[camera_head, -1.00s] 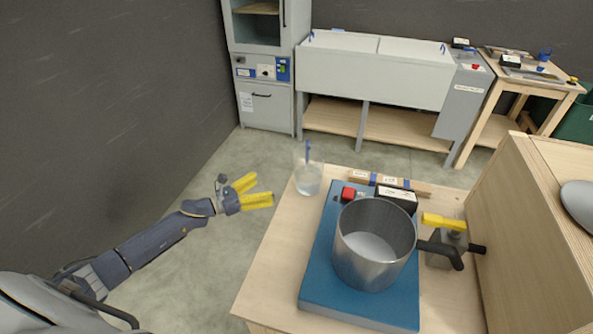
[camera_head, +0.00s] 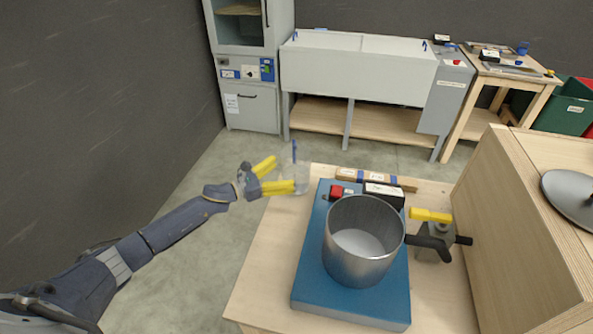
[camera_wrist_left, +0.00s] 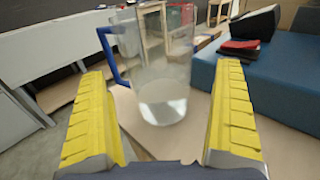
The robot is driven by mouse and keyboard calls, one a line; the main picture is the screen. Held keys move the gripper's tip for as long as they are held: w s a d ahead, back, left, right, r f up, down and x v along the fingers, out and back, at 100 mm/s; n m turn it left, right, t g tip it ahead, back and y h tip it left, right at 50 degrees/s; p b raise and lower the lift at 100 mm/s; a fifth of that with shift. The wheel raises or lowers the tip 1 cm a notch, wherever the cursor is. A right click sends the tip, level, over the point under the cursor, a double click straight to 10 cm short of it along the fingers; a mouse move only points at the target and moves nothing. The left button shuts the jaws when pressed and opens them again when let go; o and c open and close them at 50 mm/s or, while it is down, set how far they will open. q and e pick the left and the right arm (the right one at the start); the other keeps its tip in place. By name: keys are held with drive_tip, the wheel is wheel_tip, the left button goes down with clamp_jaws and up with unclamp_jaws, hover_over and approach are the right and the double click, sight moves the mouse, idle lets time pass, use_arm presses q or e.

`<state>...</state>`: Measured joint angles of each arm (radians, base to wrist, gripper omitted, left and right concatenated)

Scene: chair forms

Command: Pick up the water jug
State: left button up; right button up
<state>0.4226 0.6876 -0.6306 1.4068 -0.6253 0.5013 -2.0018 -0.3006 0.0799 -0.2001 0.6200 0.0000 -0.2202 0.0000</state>
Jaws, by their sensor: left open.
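The water jug is clear with a blue handle and some water in its bottom. In the head view the jug (camera_head: 297,178) stands at the table's far left corner. In the left wrist view the jug (camera_wrist_left: 162,75) stands ahead, between the two yellow fingers, with its blue handle to the left. My left gripper (camera_head: 284,174) is open, with its fingertips at the jug's near left side; it also shows in the left wrist view (camera_wrist_left: 160,100). I cannot tell whether the fingers touch the jug. My right gripper is not in view.
A metal pot (camera_head: 362,240) stands on a blue slab (camera_head: 310,285) right of the jug. A wooden cabinet (camera_head: 520,220) bounds the table's right side.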

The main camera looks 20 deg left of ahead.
use_arm(q)
drive_tip(key=shift+x, duration=3.05)
drive_tip(key=shift+w+r, duration=0.1)
drive_tip(key=c, duration=1.5)
drive_tip(key=shift+r, duration=0.15)
drive_tip(key=shift+r, duration=9.65)
